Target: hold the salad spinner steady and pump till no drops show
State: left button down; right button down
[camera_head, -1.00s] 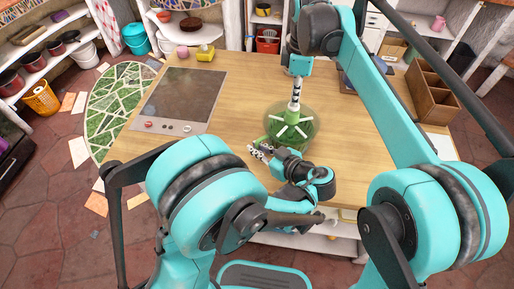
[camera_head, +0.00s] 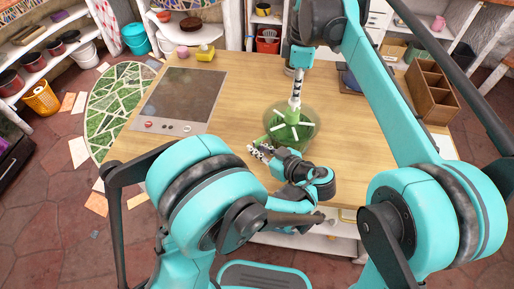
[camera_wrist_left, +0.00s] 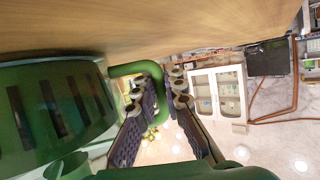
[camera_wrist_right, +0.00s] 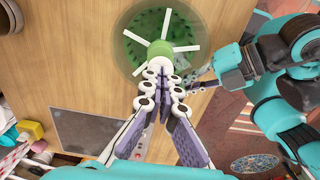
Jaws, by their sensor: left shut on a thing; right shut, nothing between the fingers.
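The salad spinner (camera_head: 313,134) is a see-through bowl with a green basket and white spokes on top, upright near the counter's front edge. In the right wrist view the spinner (camera_wrist_right: 125,62) has a pale green pump knob (camera_wrist_right: 160,51) at its centre. My left gripper (camera_head: 257,149) is at its lower left. In the left wrist view my left gripper (camera_wrist_left: 160,85) is shut on the spinner's green handle (camera_wrist_left: 150,69). My right gripper (camera_head: 293,108) points down over the knob, shut and empty; its fingertips (camera_wrist_right: 160,70) look close to or touching the knob. Drops are too small to tell.
A dark cooktop (camera_head: 180,100) lies left of the spinner on the wooden counter (camera_head: 245,95). A yellow block (camera_head: 205,52) sits at the back left and a brown divided box (camera_head: 432,92) at the right. The counter between cooktop and spinner is clear.

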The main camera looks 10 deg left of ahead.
dwell(0.5)
jog(key=shift+f, duration=1.35)
jog(key=shift+r, duration=1.35)
jog(key=shift+r, duration=3.05)
pick_arm(q)
jog(key=c, duration=1.5)
grip_release()
jog(key=shift+c, duration=0.2)
